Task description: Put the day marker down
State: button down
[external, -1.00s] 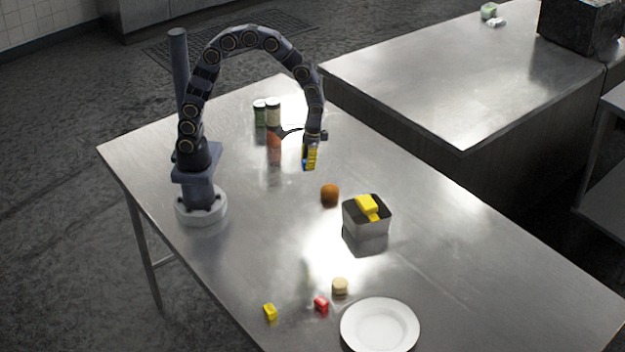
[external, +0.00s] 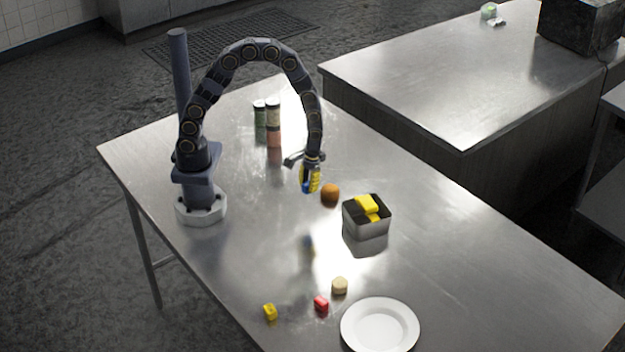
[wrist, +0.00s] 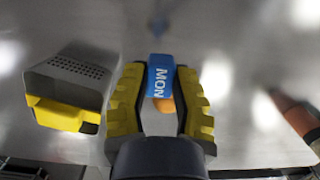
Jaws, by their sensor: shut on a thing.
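In the external view my gripper (external: 311,182) points down and holds the marker (external: 304,186) above the steel table (external: 240,255). A blurred bluish reflection shows on the tabletop well below it. The marker's underside is hidden.
An orange ball (external: 330,192) lies close to my gripper on its right. Two jars (external: 273,112) stand behind. The middle left tabletop is clear.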

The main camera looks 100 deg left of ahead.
send_over(325, 216)
notch_tip(325, 216, down, 6)
jog(key=shift+w, duration=0.1)
jog(key=shift+w+f, duration=0.1)
jog(key=shift+f, duration=1.5)
jog(key=shift+f, duration=0.15)
jog(key=c, duration=1)
grip_release()
jog(key=shift+o, duration=0.2)
notch_tip(325, 216, up, 12)
jog(key=w+a, duration=0.1)
jog(key=shift+a+r, duration=0.15)
jog(key=shift+r, duration=0.05)
